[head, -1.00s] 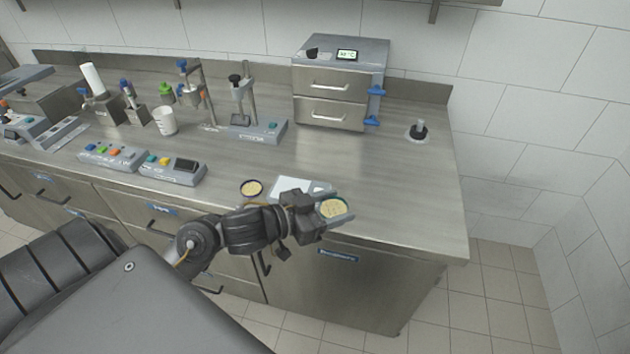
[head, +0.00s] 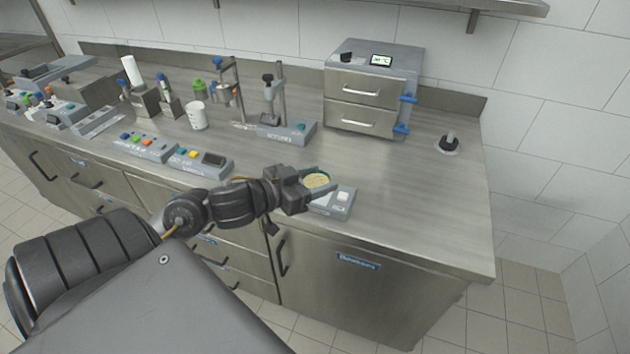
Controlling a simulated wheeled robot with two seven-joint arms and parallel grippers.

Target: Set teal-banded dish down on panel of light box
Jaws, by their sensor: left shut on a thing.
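The teal-banded dish (head: 316,180) is a small round dish with tan contents and a teal rim. My left gripper (head: 326,182) is shut on it, with a finger on either side. The dish looks about level over the back left part of the light box (head: 342,209), a small grey box near the counter's front edge. The dish and gripper hide most of the lit panel. I cannot tell whether the dish touches it. My right gripper is not in view.
A grey two-drawer unit (head: 368,95) with blue handles stands at the back. A press-like stand (head: 286,130), a white cup (head: 197,116) and button boxes (head: 200,162) stand to the left. The counter (head: 430,205) is clear to the right of the light box.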

